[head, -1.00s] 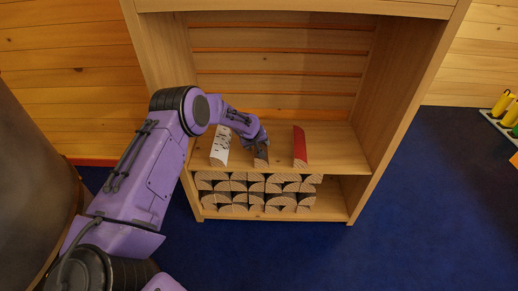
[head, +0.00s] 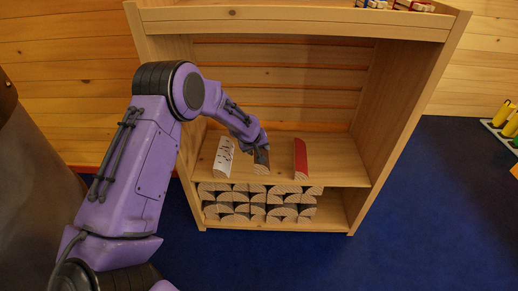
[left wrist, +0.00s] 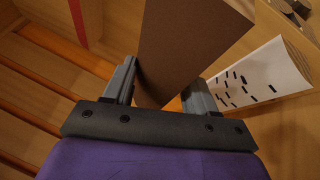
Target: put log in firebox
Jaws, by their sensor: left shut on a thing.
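My left gripper (left wrist: 158,88) is shut on a dark brown split log (left wrist: 185,40), which stands between its two fingers in the left wrist view. In the head view this brown log (head: 261,160) is at the middle of the shelf, its far part hidden by my gripper. I cannot tell whether it touches the board. A white birch log with black marks (head: 224,157) lies to its left and a red log (head: 300,158) to its right. The white log also shows right of the gripper in the left wrist view (left wrist: 262,78). My right gripper and a firebox are not clearly seen.
The wooden shelf unit (head: 360,110) has side walls and a top close around my arm. Stacked split logs (head: 258,202) fill much of the lower shelf. Toys stand on its top (head: 408,5). Yellow and green pieces (head: 505,115) lie at the right. Blue floor (head: 430,210) is clear.

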